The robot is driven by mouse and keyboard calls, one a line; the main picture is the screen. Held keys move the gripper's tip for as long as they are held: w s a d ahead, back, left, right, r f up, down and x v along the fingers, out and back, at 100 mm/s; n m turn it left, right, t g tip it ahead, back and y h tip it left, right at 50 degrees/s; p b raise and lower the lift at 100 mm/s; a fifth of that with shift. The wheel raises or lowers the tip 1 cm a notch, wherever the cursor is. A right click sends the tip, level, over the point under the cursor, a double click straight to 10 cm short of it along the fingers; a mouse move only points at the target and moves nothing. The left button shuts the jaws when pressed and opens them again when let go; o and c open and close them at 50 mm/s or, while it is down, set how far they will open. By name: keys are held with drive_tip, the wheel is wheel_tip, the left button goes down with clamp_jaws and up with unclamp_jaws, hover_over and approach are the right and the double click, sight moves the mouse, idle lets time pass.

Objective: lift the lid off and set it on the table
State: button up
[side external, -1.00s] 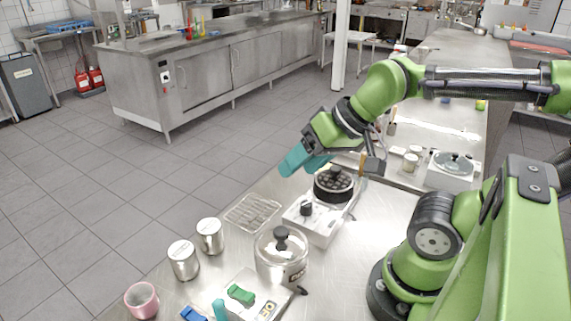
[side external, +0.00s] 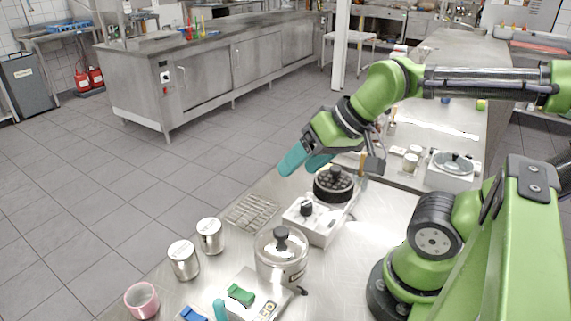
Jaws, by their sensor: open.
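A metal pot (side external: 280,271) stands on the steel table (side external: 350,262) at the lower middle. Its lid (side external: 281,248) sits on top, with a dark knob in the centre. My gripper (side external: 305,161), with teal fingers, is open and empty. It is in the air above and behind the pot, over the far part of the table near a white appliance. It is well apart from the lid.
A white appliance (side external: 313,222) with a dark round top (side external: 333,181) stands behind the pot. A wire rack (side external: 250,213), two metal cans (side external: 183,260) and a pink cup (side external: 142,300) are to the left. A board with a green clip (side external: 240,294) lies in front. Bare table shows right of the pot.

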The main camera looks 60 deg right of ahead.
drive_tip(key=w+d+m+g+h, duration=0.2)
drive_tip(key=w+d, duration=0.1)
drive_tip(key=d, duration=0.7)
drive_tip(key=n+g, duration=0.4)
hover_over(336, 168)
drive_tip(key=f, duration=0.5)
drive_tip(key=s+f, duration=0.1)
drive_tip(key=f, duration=0.2)
drive_tip(key=shift+d+f, duration=0.15)
drive_tip(key=shift+f, duration=0.2)
drive_tip(key=shift+w+f, duration=0.25)
drive_tip(key=shift+f, duration=1.15)
drive_tip(key=shift+w+f, duration=0.2)
drive_tip(key=shift+f, duration=1.15)
clamp_jaws()
